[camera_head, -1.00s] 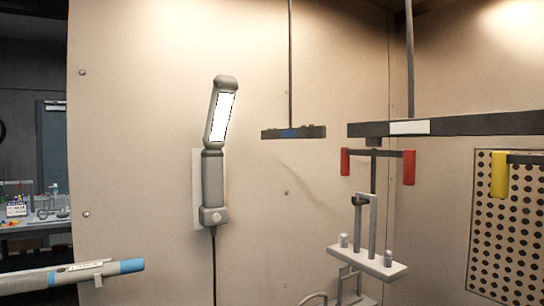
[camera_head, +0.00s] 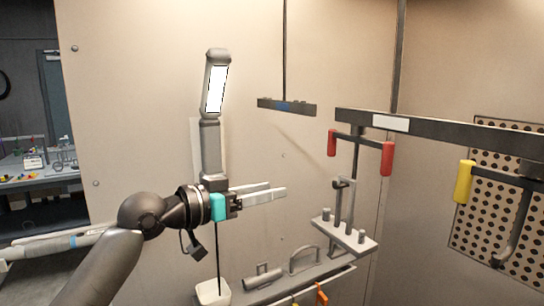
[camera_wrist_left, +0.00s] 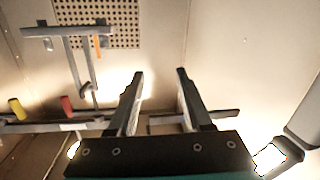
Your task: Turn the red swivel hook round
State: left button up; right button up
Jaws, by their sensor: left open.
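The red swivel hook hangs from the dark beam (camera_head: 432,132), right of my left gripper. Its short crossbar has a red handle at each end, the left handle (camera_head: 332,142) and the right handle (camera_head: 387,158).
A yellow-handled hook (camera_head: 465,181) hangs farther right before a perforated panel (camera_head: 497,221). A lamp (camera_head: 213,120) is on the wall behind my left gripper. A shelf with grey parts lies below. Open air separates gripper and hook.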

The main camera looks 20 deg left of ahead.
aim_at(329, 148)
pick_arm(q)
jog(key=s+d+r+m+h, duration=0.25)
jog(key=s+d+r, duration=0.2)
jog(key=r, duration=0.35)
jog(key=shift+m+g, duration=0.25)
jog(key=shift+g, duration=0.05)
jog(key=p+x, duration=0.3)
jog(key=x, duration=0.2)
jog(key=p+x, duration=0.3)
jog(key=x, duration=0.3)
jog(key=shift+w+a+r, duration=0.1)
jog(key=shift+r, duration=0.15)
jog(key=shift+c, duration=0.3)
jog(key=shift+a, duration=0.1)
jog(key=c, duration=0.6)
